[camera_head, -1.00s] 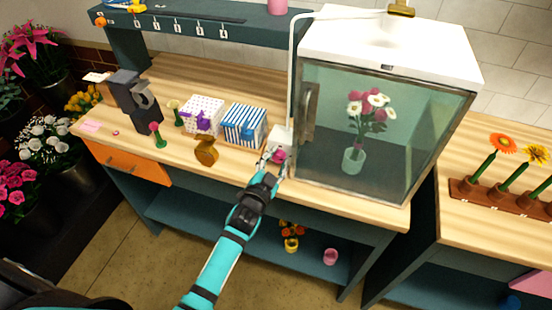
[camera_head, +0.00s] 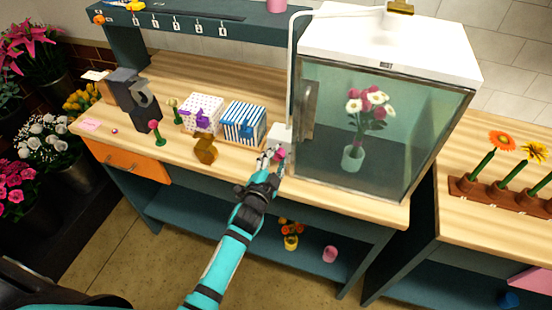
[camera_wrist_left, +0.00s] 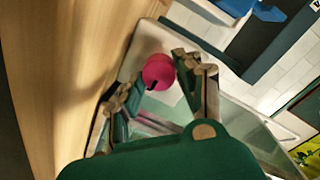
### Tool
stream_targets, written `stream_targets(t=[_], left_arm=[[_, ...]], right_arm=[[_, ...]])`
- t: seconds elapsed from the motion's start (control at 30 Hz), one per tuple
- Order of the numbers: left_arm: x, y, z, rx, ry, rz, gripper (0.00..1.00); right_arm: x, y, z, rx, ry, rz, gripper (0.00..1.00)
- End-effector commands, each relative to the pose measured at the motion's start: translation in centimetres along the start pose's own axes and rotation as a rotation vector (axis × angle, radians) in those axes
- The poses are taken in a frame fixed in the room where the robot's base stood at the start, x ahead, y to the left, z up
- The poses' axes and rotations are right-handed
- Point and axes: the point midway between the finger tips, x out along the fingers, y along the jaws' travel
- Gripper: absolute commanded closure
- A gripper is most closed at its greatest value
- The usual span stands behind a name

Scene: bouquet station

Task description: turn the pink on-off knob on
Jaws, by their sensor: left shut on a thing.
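The pink knob (camera_head: 280,153) sits on the front of a small white box (camera_head: 283,132) beside the left side of the glass-fronted cabinet (camera_head: 385,140). In the left wrist view the knob (camera_wrist_left: 159,72) is round, with a dark mark on its lower edge, against the white box (camera_wrist_left: 150,40). My left gripper (camera_head: 273,158) is at the knob, with one finger on each side, shut on it. The fingers also show in the left wrist view (camera_wrist_left: 153,84), and the knob is partly between them. My right gripper is not in view.
The cabinet's vertical handle (camera_head: 310,108) stands just right of the gripper. A blue-striped box (camera_head: 244,123), a dotted box (camera_head: 202,113) and a brown object (camera_head: 205,150) stand to the left on the wooden bench (camera_head: 180,165). A cup of flowers is inside the cabinet.

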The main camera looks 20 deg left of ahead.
Motion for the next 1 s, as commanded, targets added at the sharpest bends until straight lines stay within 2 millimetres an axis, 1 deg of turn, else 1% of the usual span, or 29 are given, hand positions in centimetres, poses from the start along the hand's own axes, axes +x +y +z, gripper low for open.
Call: stream_targets(t=[0.07, 0.1, 0.13, 0.4, 0.53, 0.67, 0.9, 1.0], left_arm=[[0.0, 0.0, 0.0, 0.002, 0.0, 0.0, 0.97], [0.0, 0.0, 0.0, 0.002, 0.0, 0.0, 0.6], [0.0, 0.0, 0.0, 0.002, 0.0, 0.0, 0.56], [-0.1, 0.0, 0.0, 0.001, 0.0, 0.0, 0.55], [-0.9, 0.1, 0.1, 0.001, -0.001, 0.001, 0.55], [-3.2, 0.1, 0.1, 0.001, -0.002, 0.002, 0.55], [-8.4, 0.1, 0.1, 0.001, -0.002, 0.002, 0.55], [-10.1, 0.1, 0.1, 0.001, -0.001, 0.001, 0.55]], right_arm=[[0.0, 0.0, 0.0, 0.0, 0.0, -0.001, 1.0], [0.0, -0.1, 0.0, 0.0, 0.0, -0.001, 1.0], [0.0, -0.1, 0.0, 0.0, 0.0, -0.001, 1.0], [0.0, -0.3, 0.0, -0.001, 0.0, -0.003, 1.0], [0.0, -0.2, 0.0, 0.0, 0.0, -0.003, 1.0], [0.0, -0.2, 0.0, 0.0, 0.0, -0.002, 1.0], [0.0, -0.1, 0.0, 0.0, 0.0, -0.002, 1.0], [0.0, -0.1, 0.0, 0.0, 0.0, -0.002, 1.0]])
